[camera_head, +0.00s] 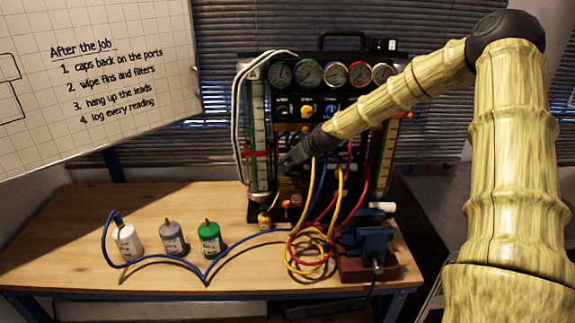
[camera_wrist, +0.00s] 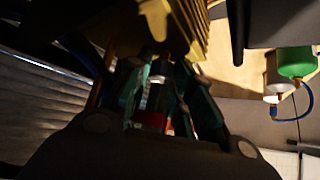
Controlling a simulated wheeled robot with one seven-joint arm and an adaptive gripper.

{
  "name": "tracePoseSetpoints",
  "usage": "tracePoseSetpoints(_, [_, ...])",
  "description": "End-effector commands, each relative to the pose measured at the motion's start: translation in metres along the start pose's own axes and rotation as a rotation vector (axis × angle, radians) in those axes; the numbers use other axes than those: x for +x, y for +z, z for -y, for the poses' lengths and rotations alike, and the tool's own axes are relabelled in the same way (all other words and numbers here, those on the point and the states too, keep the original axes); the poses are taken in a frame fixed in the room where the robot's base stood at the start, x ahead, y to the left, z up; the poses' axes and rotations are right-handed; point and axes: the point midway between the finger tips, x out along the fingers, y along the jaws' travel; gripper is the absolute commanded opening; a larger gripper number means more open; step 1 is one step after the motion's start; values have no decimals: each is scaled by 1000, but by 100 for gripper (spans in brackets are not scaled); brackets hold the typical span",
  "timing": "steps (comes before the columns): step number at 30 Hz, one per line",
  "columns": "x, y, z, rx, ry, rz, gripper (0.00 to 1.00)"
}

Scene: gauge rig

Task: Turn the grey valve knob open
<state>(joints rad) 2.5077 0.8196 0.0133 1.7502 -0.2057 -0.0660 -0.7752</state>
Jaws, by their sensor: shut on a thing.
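My gripper (camera_head: 288,163) reaches in from the right to the lower left front of the gauge rig (camera_head: 330,42), beside the left glass tube. In the wrist view its teal fingers (camera_wrist: 160,76) are closed around a small pale grey piece (camera_wrist: 157,80), which looks like the grey valve knob. A red part shows deeper between the fingers. In the head view the knob is hidden behind my gripper, and its turn angle cannot be told. A yellow ribbed block (camera_wrist: 180,25) is close by the fingertips in the wrist view.
Yellow, red and blue hoses (camera_head: 308,250) loop in front of the rig. A blue vise (camera_head: 367,240) stands at the right. White (camera_head: 127,243), grey (camera_head: 172,240) and green (camera_head: 209,238) canisters stand at the left, with a blue hose. The bench's front left is clear.

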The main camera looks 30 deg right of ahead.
Motion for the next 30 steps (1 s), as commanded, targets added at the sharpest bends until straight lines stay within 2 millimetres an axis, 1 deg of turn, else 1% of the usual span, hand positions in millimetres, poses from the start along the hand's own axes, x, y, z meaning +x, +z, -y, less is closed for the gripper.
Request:
tracePoseSetpoints(6, [-1,-2,-2,-1,4,-4,0])
tracePoseSetpoints(7, [-1,-2,-2,-1,4,-4,26])
tracePoseSetpoints(10, [-1,-2,-2,-1,4,-4,44])
tracePoseSetpoints(23, [-1,-2,0,8,12,-1,44])
tracePoseSetpoints(30, [-2,-3,2,69,74,2,44])
